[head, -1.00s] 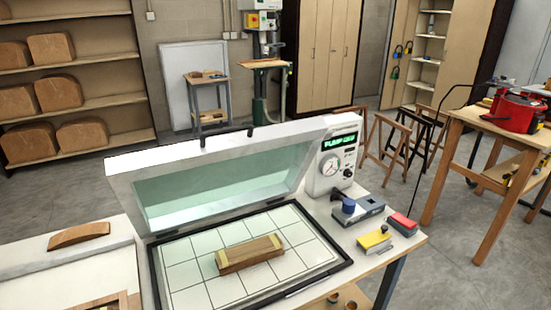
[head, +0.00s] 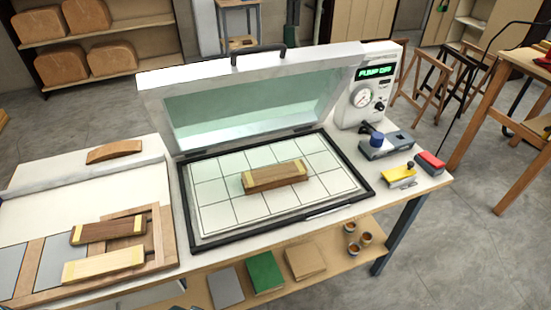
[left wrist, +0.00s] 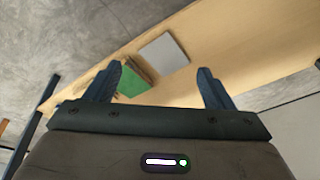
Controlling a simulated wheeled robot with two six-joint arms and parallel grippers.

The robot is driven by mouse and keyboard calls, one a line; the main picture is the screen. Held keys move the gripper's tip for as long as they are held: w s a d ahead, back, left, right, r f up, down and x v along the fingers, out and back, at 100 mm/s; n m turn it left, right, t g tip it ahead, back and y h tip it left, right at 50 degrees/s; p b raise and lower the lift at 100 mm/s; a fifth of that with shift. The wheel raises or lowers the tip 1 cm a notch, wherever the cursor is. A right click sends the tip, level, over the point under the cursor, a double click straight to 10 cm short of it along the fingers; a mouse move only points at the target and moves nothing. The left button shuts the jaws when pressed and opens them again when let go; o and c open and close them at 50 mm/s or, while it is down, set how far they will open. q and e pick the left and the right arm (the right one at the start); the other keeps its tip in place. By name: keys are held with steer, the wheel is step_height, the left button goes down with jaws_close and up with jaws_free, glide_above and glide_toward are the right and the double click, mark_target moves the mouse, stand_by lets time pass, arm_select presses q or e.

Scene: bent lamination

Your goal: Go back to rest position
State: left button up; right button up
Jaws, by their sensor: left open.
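My left gripper (left wrist: 158,88) shows in the left wrist view with its two dark fingers spread apart and nothing between them. Beyond the fingers are the lower shelf and the floor. Neither gripper shows in the head view. A wooden block with pale yellow ends (head: 275,177) lies on the gridded bed of the vacuum press (head: 188,210). The press lid (head: 250,98) is raised, and the display on the control unit (head: 363,100) appears to read pump off.
Two banded wooden pieces, one dark (head: 108,231) and one pale (head: 103,264), lie at the bench's left, near a curved wooden form (head: 114,151). A yellow tool (head: 398,177) and a red-topped block (head: 430,162) sit at right. The lower shelf holds a green book-like item (head: 264,272) and small cups (head: 352,249).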

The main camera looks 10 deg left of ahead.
arm_select(q)
steer(key=s+a+f, duration=0.1)
steer(key=s+f, duration=0.9)
steer(key=f, duration=0.4)
steer(key=s+a+f+g, duration=0.1)
steer(key=s+f, duration=1)
steer(key=f, duration=0.3)
steer(key=shift+f+g+b, duration=0.3)
steer(key=shift+f+b, duration=0.05)
steer(key=shift+w, duration=0.1)
